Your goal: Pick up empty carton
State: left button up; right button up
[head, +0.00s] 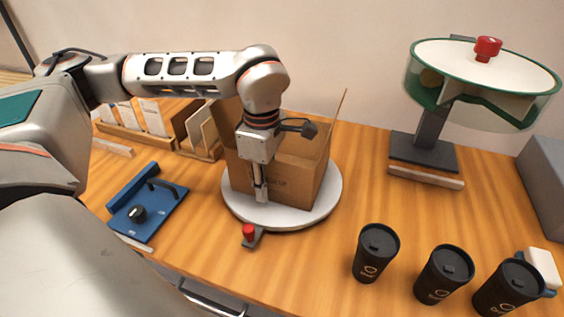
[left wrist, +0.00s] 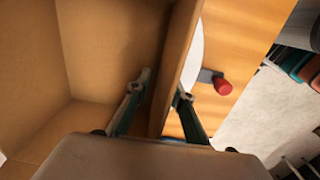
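The empty carton (head: 290,181) is an open-topped brown cardboard box. It stands upright on a round white turntable (head: 327,199), with a flap raised at its right. My left gripper (head: 262,190) points down at the carton's front wall. In the left wrist view the gripper (left wrist: 164,88) straddles the wall (left wrist: 190,30), one finger inside the carton and one outside. The fingertips are close together with the wall between them, and look shut on it. The carton's inside (left wrist: 105,50) looks empty. My right gripper is not in view.
A red button (head: 249,232) sits in front of the turntable. Black cups (head: 376,252) stand at front right. A blue fixture board (head: 150,205) lies left; card racks (head: 150,125) stand behind it. A green-rimmed round stand (head: 482,70) rises at back right.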

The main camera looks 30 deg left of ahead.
pick_arm(q)
jog(key=shift+f, duration=0.35)
jog(key=shift+w, duration=0.1)
grip_shut()
jog(key=shift+r, duration=0.1)
